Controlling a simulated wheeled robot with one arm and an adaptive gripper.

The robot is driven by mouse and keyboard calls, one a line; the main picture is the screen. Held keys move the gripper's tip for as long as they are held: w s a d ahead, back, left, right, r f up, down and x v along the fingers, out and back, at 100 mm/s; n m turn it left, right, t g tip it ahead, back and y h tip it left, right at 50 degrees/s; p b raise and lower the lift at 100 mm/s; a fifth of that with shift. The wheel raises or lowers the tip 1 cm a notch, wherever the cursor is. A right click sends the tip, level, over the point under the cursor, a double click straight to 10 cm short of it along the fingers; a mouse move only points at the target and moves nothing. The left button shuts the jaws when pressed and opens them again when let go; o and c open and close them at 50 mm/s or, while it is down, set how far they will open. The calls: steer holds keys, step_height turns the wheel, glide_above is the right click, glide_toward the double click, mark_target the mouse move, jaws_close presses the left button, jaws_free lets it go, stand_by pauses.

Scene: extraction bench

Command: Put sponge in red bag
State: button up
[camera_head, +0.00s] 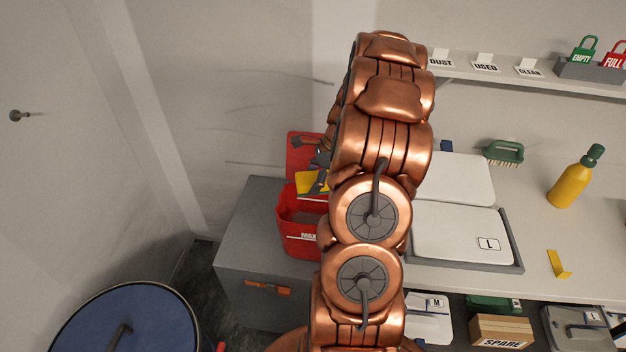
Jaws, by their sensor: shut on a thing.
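The red bag (297,241) stands open on a grey cabinet left of the bench, with a red flap raised behind it and "MAX" lettering on its front. My gripper (319,183) is above the bag's opening, partly hidden behind my copper arm. It is shut on the yellow sponge (305,181), which shows between the raised flap and the front of the bag. The sponge appears to be over the opening; I cannot tell whether it touches the bag. The bag's right side is hidden by my arm.
The grey cabinet (240,237) has free top only left of the bag. A blue-lidded drum (122,330) stands at lower left. On the bench are white-lidded trays (455,236), a green brush (503,153) and a yellow bottle (571,183). A shelf (500,74) runs above.

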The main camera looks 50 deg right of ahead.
step_height(320, 180, down, 11)
steer(key=b, duration=0.2)
steer(key=shift+b, duration=0.4)
stand_by(0.7)
steer(key=o, duration=1.2)
